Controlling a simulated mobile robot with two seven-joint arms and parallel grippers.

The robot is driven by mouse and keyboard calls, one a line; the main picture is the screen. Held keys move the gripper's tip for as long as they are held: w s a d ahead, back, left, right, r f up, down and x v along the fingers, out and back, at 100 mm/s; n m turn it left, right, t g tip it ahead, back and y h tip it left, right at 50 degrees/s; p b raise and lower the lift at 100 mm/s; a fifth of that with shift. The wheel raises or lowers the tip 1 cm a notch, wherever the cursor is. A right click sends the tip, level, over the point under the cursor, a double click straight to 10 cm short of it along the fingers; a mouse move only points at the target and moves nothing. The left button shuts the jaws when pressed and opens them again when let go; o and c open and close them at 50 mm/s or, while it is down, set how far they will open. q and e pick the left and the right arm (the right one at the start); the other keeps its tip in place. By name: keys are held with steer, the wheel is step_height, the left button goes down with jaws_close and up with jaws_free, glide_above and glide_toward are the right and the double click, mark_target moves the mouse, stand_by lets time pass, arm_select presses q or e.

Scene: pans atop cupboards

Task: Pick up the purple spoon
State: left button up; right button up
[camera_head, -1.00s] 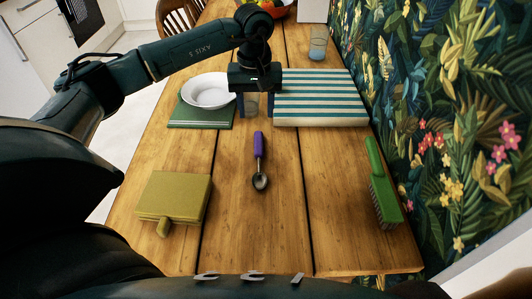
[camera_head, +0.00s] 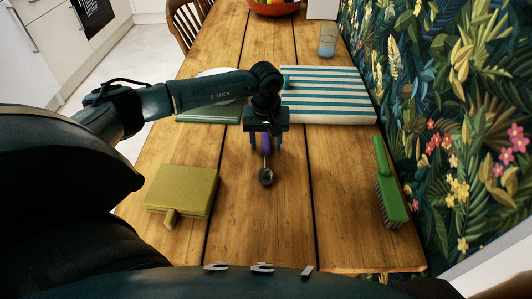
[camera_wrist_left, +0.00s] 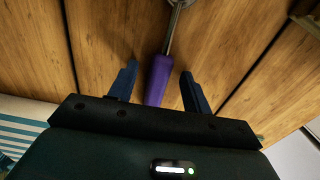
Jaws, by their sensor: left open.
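The purple spoon lies on the wooden table, its metal bowl (camera_head: 266,177) toward me and its purple handle partly hidden under my left gripper (camera_head: 266,143). In the left wrist view, the purple handle (camera_wrist_left: 158,80) sits between the two blue fingers of my left gripper (camera_wrist_left: 158,84). The fingers are open, with a gap on both sides of the handle. I cannot tell the exact height of the fingertips over the table. My right gripper is not in view.
A yellow-green board or book-like object (camera_head: 182,191) lies at left, and a green brush (camera_head: 389,185) at right. A striped cloth-covered block (camera_head: 330,96) and a green mat (camera_head: 210,114) with a plate lie behind. A glass (camera_head: 327,42) stands farther back. Table (camera_head: 330,220) around the spoon is clear.

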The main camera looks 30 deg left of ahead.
arm_select(q)
steer(key=c, duration=1.1)
jaws_close()
steer(key=shift+r, duration=0.15)
